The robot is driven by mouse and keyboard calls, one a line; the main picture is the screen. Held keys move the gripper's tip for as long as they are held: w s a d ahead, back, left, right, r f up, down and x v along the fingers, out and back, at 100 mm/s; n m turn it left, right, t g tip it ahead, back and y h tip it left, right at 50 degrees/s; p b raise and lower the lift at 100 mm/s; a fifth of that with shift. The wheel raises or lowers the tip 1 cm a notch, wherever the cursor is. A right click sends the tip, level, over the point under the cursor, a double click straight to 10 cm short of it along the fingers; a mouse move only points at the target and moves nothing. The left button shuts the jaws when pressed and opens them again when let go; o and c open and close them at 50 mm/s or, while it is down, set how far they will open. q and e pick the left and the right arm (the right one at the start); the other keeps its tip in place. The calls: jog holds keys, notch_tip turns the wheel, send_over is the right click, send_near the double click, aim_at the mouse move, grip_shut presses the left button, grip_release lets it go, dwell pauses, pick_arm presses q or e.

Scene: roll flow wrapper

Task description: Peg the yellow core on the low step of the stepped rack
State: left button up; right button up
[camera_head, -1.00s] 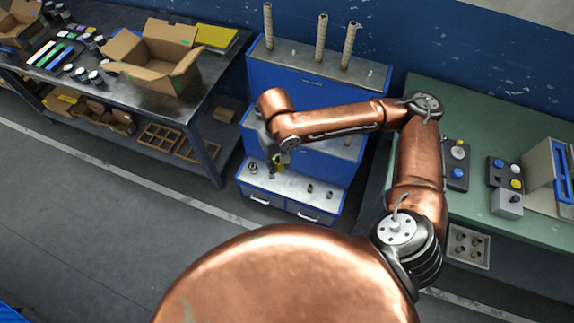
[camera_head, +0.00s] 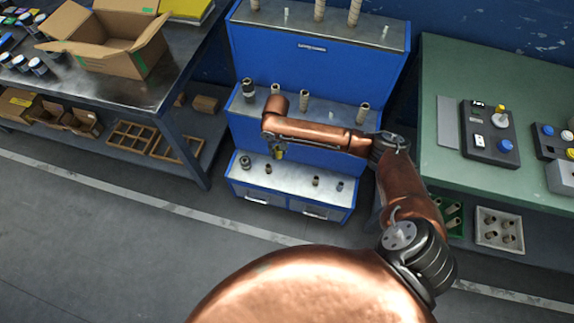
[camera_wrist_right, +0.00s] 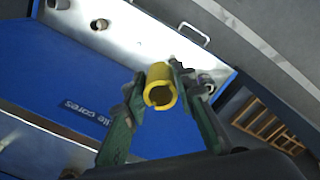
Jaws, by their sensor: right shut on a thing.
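The yellow core (camera_wrist_right: 154,98) is a short open tube, held between the two green fingers of my right gripper (camera_wrist_right: 160,85). In the head view the core (camera_head: 279,155) is a small yellow spot at the end of my copper arm, partly hidden. My right gripper appears over the low step (camera_head: 291,181) of the blue stepped rack (camera_head: 320,98). The head view does not show clearly how high the core is above the step. The low step carries a dark ring-shaped piece (camera_head: 245,162) at its left and several small upright pieces. My left gripper is out of view.
The middle step holds several upright cores (camera_head: 304,100), and tall ones stand on the top step (camera_head: 319,10). A dark workbench with an open carton (camera_head: 107,43) is at left. A green table (camera_head: 445,75) with control boxes is at right. Floor in front is clear.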

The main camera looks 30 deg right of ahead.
jog(key=d+f+b, duration=0.2)
jog(key=f+b, duration=0.1)
jog(key=f, duration=0.4)
jog(key=d+f+b, duration=0.2)
jog(key=f+b, duration=0.1)
jog(key=f, duration=0.4)
jog(key=d+f+b, duration=0.2)
jog(key=f+b, duration=0.1)
jog(key=f, duration=0.5)
jog(key=shift+s+d+b, duration=0.25)
jog(key=shift+s+b, duration=0.1)
jog(key=shift+f, duration=0.3)
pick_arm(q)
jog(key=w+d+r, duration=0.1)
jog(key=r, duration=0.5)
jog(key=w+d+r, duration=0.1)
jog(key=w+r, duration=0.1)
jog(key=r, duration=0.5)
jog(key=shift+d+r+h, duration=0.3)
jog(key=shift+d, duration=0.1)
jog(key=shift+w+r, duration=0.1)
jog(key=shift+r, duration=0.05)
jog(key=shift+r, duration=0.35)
pick_arm(e)
jog(key=shift+s+r, duration=0.1)
